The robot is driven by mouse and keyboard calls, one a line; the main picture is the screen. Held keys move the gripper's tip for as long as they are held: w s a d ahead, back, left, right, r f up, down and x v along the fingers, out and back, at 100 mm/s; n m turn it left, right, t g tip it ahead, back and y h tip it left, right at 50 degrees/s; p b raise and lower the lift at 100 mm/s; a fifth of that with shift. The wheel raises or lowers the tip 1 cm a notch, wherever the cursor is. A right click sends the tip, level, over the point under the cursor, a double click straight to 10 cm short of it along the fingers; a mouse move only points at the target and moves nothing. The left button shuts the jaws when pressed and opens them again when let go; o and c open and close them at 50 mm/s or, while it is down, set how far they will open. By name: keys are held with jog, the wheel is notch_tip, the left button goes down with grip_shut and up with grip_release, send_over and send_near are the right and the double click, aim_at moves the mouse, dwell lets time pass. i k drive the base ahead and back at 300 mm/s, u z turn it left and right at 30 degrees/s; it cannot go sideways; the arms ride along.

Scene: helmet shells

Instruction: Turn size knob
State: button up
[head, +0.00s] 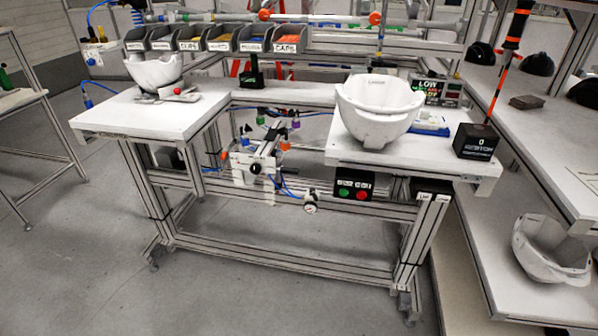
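A large white helmet shell (380,112) stands open side up on the right part of the white workbench, with a small dark label at its rim. A second white shell (152,72) stands on the left part of the bench. No other part is clearly recognisable as the size knob. My gripper is not in view.
Labelled parts bins (221,40) line the back of the bench (140,115). A clamp fixture (258,158) sits in the bench's recess. A button box (354,188) hangs under the front edge, and a black box (475,141) stands at the right. Another shell (550,252) lies on a low right shelf.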

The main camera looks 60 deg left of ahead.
aim_at(255, 169)
jog(key=k, duration=0.55)
jog(key=u, duration=1)
jog(key=i, duration=0.5)
